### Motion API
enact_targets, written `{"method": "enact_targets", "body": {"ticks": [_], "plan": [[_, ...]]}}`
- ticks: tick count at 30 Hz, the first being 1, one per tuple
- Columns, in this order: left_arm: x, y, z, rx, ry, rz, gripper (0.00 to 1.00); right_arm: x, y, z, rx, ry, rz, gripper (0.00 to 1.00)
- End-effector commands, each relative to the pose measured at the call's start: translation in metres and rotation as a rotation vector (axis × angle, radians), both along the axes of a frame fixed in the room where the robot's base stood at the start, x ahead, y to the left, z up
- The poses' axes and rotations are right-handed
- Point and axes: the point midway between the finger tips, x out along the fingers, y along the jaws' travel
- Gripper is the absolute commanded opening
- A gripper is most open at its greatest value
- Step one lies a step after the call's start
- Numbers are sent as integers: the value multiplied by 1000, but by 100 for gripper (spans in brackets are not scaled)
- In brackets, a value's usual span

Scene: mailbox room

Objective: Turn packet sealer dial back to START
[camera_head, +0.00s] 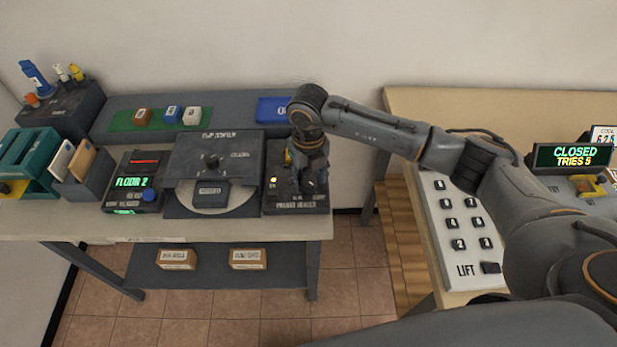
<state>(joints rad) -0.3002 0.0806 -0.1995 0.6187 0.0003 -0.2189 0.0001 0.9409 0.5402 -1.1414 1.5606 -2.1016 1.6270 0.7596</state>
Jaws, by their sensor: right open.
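The packet sealer (282,203) is a dark box at the right end of the left table, with its name on the front edge and a small light at its left. My right gripper (310,188) points down over the sealer, with my arm reaching in from the right. It is open, with its fingers at or just above the sealer's top. The dial is hidden behind or between the fingers, so its setting and any contact cannot be told. A bit of yellow shows beside the gripper. My left gripper is not in view.
Left of the sealer stands a dark machine with a round plate (240,200), then a unit reading FLOOR 2 (131,182). A blue block (273,108) lies behind. On the right table are a LIFT keypad (460,235) and a sign reading CLOSED, TRIES 5 (571,156).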

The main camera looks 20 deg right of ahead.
Motion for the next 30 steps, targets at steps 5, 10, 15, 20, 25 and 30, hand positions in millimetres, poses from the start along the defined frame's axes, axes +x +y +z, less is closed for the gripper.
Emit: {"method": "enact_targets", "body": {"ticks": [5,10,15,20,25,30], "plan": [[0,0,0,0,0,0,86,1,0,23,2,-5,1,56],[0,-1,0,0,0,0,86,2,0,60,2,-6,1,56],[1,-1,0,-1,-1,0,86,1,0,93,1,-6,0,56],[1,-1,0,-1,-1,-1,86,1,0,112,0,-3,0,56],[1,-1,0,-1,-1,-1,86,1,0,119,0,-2,0,56],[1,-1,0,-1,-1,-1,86,0,0,119,0,-1,0,56]]}}
